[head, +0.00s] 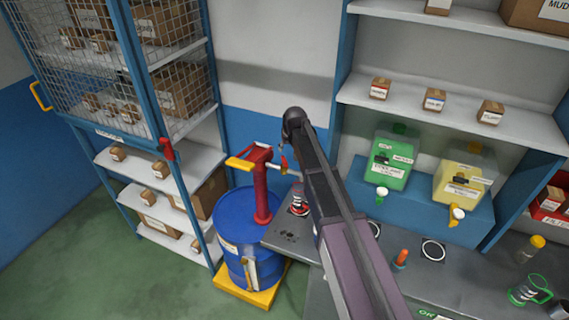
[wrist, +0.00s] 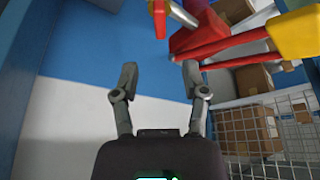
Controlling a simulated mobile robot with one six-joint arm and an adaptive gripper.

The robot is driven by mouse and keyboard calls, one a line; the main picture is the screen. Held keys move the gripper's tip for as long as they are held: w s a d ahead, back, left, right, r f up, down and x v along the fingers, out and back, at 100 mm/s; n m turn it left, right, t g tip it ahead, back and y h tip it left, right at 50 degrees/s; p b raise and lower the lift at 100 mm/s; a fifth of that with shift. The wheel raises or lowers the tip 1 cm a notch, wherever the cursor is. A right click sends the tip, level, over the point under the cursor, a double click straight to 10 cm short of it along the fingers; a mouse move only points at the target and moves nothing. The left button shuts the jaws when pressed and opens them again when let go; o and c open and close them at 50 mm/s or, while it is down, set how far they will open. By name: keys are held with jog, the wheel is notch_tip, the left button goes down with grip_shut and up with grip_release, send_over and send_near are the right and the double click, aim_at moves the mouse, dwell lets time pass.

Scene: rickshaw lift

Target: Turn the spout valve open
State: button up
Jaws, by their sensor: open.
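A red pump (head: 262,190) with a yellow handle (head: 248,158) stands upright on the blue drum (head: 245,232). Its pale spout points right, and a small red-orange piece (head: 284,164), which looks like the spout valve, sits near the spout's end. In the wrist view a red piece (wrist: 159,18) hangs at the top edge beside the pale spout, with the red pump (wrist: 215,42) to its right. My gripper (wrist: 158,72) is open and empty, its two fingers apart from the pump and the red piece. In the head view my arm hides most of the gripper.
A blue shelf with a mesh cage (head: 135,55) and boxes stands left of the drum. A grey bench (head: 300,245) to the right holds a spring-like part (head: 298,200). Green (head: 390,160) and yellow (head: 462,178) containers with taps stand on a blue ledge.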

aim_at(284, 159)
jog(key=shift+b+x, duration=4.45)
jog(key=shift+x, duration=0.7)
grip_shut()
